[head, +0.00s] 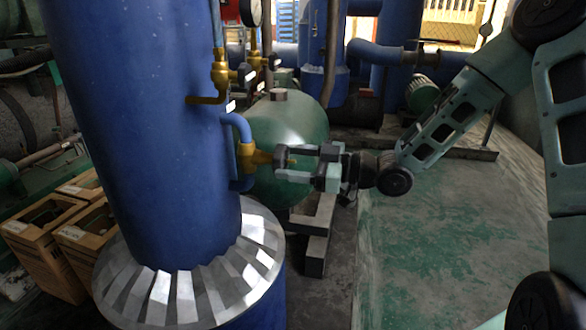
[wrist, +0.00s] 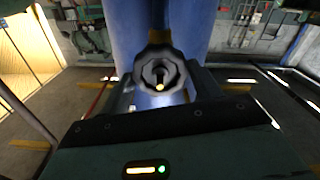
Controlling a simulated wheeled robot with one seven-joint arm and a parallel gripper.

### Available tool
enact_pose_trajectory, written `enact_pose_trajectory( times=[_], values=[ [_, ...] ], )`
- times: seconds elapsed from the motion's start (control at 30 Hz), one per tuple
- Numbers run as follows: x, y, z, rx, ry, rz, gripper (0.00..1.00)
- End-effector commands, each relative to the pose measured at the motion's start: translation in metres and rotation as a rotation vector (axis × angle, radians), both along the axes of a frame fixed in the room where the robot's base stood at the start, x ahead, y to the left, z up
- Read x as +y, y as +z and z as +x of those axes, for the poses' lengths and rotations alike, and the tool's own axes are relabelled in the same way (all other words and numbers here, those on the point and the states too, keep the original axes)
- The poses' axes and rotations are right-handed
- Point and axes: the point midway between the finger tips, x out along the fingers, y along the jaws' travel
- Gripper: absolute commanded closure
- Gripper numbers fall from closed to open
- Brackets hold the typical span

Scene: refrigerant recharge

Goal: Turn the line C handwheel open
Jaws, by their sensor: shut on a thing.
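The handwheel (wrist: 150,76) is a small grey lobed wheel with a bright stem end at its centre, seen face-on in the wrist view. My gripper (head: 282,160) is shut on it, with one finger on each side of the rim. In the head view the wheel is mostly hidden by the fingers. Its brass valve (head: 251,157) joins a bent blue pipe (head: 236,122) beside the big blue column (head: 150,120). I cannot read a line letter on it.
Another brass valve (head: 220,75) sits higher on the column, with a gauge (head: 252,12) nearby. A green tank (head: 290,125) stands just behind my gripper. The floor (head: 430,250) at right is clear.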

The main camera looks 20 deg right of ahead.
Motion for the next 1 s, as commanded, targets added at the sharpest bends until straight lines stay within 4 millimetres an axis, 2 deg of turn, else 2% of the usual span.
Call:
enact_pose_trajectory(
  times=[0.2,0.63,1.0],
  values=[
    [-0.0011,-0.0005,0.0002,-0.086,-0.001,-0.055,0.64],
    [-0.0014,-0.0006,0.0003,-0.115,-0.002,-0.073,0.64],
    [-0.0016,-0.0022,0.0004,-0.300,-0.002,-0.197,0.64]
  ],
)
